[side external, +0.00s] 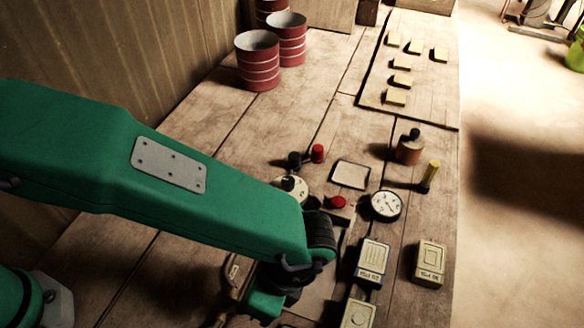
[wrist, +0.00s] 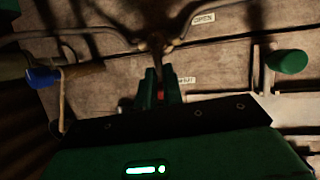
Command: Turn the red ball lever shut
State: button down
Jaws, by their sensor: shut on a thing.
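In the wrist view my gripper (wrist: 163,86) is shut on the red ball (wrist: 162,81) of a lever; only a small bit of red shows between the dark green fingers. A dark shaft (wrist: 156,48) stands just beyond the fingertips, in line with them. A white label reading OPEN (wrist: 203,17) is at the upper right. A second small label (wrist: 184,80), too blurred to read surely, lies right beside the fingers. In the side external view my arm covers the held ball and the fingertips.
In the wrist view a green knob (wrist: 287,62) stands to the right and a blue knob (wrist: 42,77) to the left. Side external shows a round gauge (side external: 386,206), a red-topped knob (side external: 317,152), boxes (side external: 373,262) and striped drums (side external: 257,62) on the bench.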

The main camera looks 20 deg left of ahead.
jog(key=c, duration=1.5)
grip_release()
jog(key=shift+d, duration=0.15)
jog(key=shift+r, duration=0.1)
jog(key=shift+v, duration=3.85)
